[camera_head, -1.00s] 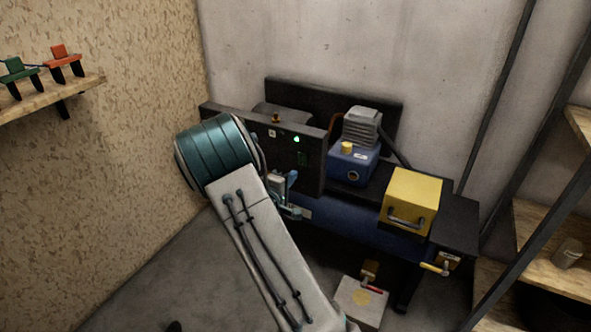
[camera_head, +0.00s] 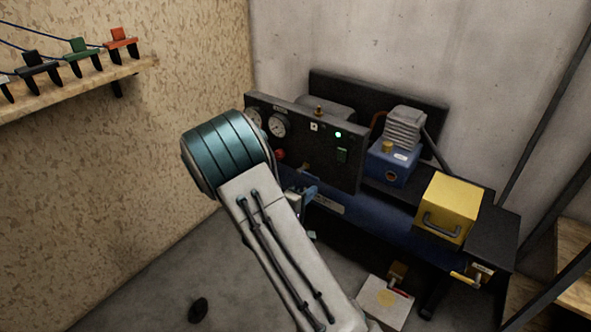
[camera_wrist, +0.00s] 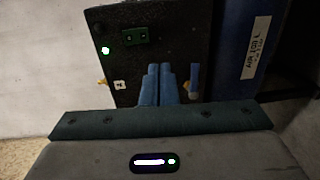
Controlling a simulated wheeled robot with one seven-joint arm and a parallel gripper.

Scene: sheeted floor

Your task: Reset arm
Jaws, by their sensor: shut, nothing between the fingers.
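My arm reaches up and forward across the middle of the head view, with its teal-banded joint at the upper left. My gripper (camera_wrist: 158,85) shows in the wrist view as two blue fingers side by side, closed together with nothing between them. It points toward the dark control panel (camera_wrist: 135,25), which has a lit green light and a green switch. In the head view the gripper is mostly hidden behind my arm; a blue part of it (camera_head: 308,191) shows just in front of the panel (camera_head: 335,172). I cannot tell the exact gap to the panel.
A blue compressor tank (camera_head: 378,218) carries a motor (camera_head: 390,165) and a yellow box (camera_head: 448,208). A wooden shelf (camera_head: 75,90) with coloured clamps is on the left wall. Wooden shelving (camera_head: 573,240) stands at right. The floor at lower left is mostly clear.

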